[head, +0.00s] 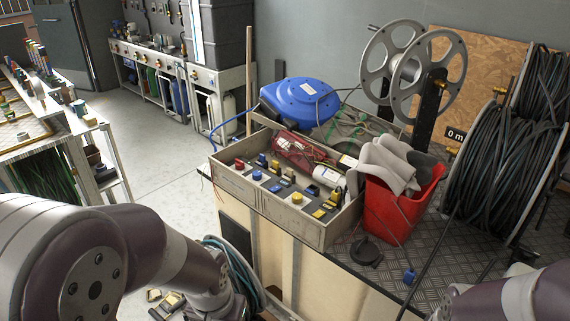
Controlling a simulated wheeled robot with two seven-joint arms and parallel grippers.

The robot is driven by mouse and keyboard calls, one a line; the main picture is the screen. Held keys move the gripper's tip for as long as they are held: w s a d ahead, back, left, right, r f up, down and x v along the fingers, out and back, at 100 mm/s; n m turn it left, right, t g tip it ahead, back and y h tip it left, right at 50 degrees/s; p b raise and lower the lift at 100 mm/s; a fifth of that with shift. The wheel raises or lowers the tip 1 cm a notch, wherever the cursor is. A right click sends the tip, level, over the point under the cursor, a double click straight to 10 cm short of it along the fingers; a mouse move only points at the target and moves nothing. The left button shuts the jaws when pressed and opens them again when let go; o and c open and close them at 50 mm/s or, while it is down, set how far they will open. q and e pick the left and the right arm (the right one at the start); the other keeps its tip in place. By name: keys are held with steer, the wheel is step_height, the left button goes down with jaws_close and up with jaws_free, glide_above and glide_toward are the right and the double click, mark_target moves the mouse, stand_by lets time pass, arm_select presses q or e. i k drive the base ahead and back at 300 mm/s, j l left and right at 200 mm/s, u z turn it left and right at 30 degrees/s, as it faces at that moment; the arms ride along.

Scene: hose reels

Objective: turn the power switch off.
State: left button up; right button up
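I cannot make out a power switch with certainty in the head view. A dark display reading "0 m" (456,134) is fixed at the wooden backboard (478,70), beside the metal reel (398,68) and a large reel of black hose (503,165). My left arm comes in from the lower left and my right arm shows at the lower right corner. Neither gripper shows in the view.
A wooden tray (262,208) of small coloured parts stands on the bench, with a blue hose reel (300,100) behind it. A red bin (398,212) holding grey cloths or gloves stands right of the tray. The bench's front right (400,262) is partly clear.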

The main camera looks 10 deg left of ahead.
mark_target(240, 165)
steer(key=i+j+z, duration=0.1)
steer(key=j+z, duration=0.3)
steer(key=i+j+z, duration=0.1)
steer(key=j+z, duration=1)
steer(key=k+j, duration=0.1)
steer(key=j, duration=0.35)
steer(key=k+j, duration=0.1)
steer(key=j, duration=0.35)
steer(key=k+j, duration=0.1)
steer(key=j, duration=0.35)
steer(key=k+j, duration=0.1)
steer(key=j, duration=0.4)
steer(key=k+j, duration=0.1)
steer(key=j, duration=0.35)
